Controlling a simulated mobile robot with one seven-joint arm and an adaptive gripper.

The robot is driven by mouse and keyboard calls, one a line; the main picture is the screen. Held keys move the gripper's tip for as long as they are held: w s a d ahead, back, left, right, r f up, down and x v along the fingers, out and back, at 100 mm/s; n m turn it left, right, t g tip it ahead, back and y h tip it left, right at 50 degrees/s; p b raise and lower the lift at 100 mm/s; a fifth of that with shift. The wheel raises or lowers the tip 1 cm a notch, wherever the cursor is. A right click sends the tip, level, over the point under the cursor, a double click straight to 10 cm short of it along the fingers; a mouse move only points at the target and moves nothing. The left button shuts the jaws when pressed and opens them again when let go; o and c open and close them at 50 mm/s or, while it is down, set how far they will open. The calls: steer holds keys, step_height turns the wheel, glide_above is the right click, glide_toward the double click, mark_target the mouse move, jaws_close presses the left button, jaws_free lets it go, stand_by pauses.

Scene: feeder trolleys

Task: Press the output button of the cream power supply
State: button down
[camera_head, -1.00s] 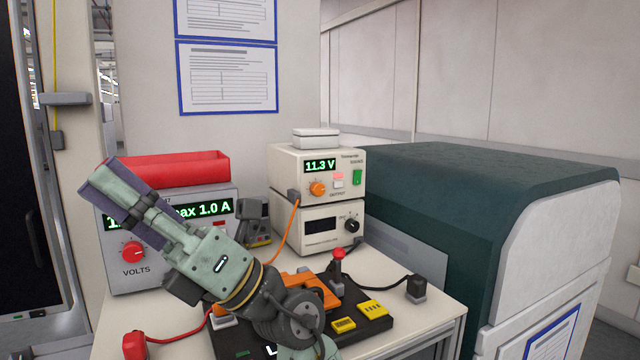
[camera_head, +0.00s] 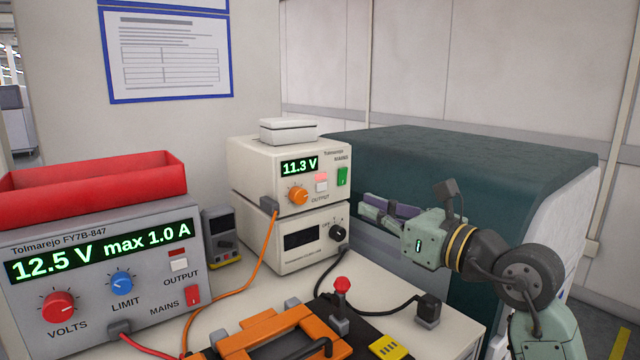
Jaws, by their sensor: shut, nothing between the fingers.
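The cream power supply (camera_head: 262,167) stands on top of another cream unit, with its green display reading 11.3 V. Its front carries an orange knob (camera_head: 297,195), a pale output button (camera_head: 321,188) with a lit reddish lamp above it, and a green switch (camera_head: 342,176). My gripper (camera_head: 366,205) is shut and empty. In the picture its fingertips lie just right of the supply's front, pointing left, below the green switch and a little lower than the output button. A gap shows between the fingertips and the output button. Nothing hides the button.
A grey power supply (camera_head: 60,290) reading 12.5 V carries a red tray (camera_head: 95,183). The lower cream unit (camera_head: 262,240), a small meter (camera_head: 220,236), an orange-handled case (camera_head: 262,335) and cables crowd the bench. A large dark green cabinet (camera_head: 470,160) stands behind my gripper.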

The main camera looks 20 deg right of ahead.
steer(key=d, duration=0.1)
steer(key=d+h, duration=0.1)
steer(key=shift+s+d+f+m, duration=0.1)
steer(key=shift+d+f+m, duration=0.2)
steer(key=p, duration=0.5)
glide_toward(324, 187)
steer(key=x, duration=0.5)
steer(key=shift+a+r, duration=0.15)
steer(key=shift+r, duration=0.05)
steer(key=shift+x, duration=0.95)
steer(key=shift+f, duration=0.2)
